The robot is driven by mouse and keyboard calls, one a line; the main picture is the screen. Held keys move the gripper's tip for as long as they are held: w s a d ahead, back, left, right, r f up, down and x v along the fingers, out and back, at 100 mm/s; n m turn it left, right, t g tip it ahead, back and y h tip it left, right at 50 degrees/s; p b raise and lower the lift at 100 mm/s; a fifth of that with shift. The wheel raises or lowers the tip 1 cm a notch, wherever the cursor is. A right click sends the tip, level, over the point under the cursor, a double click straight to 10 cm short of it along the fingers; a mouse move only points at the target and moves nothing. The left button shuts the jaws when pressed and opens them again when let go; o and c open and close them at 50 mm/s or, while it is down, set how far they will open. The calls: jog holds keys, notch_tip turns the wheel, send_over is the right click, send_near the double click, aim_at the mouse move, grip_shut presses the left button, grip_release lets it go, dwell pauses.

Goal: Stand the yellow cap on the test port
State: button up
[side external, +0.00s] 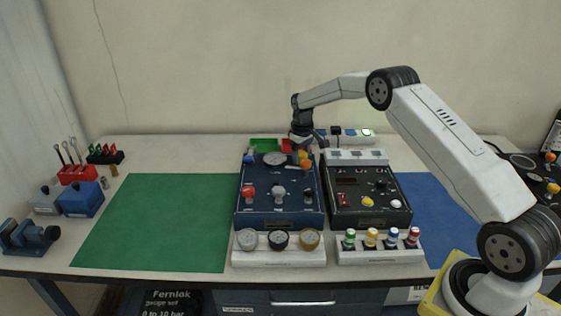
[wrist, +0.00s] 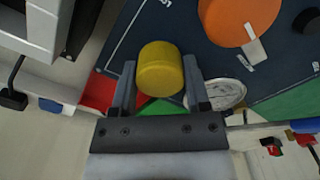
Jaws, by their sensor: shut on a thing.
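My gripper (side external: 303,146) is over the back right part of the dark blue panel (side external: 262,212) in the side view. In the wrist view my gripper (wrist: 160,88) is shut on the yellow cap (wrist: 160,70), a short plain cylinder between the two fingers. In the side view the cap is too small and too close to the gripper to make out clearly. A large orange knob (wrist: 238,18) stands on the panel close by in the wrist view. I cannot pick out the test port for certain; the cap and fingers cover part of the panel.
A round gauge (wrist: 222,94) is beside the right finger in the wrist view. A black unit (side external: 366,215) stands right of the panel. Gauges on a white stand (side external: 280,258) and small colour-topped items on another stand (side external: 380,258) are in front. The green mat (side external: 150,225) is clear.

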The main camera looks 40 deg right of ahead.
jog(key=shift+f, duration=0.25)
jog(key=o, duration=1.3)
jog(key=shift+r, duration=3.9)
jog(key=shift+a, duration=0.1)
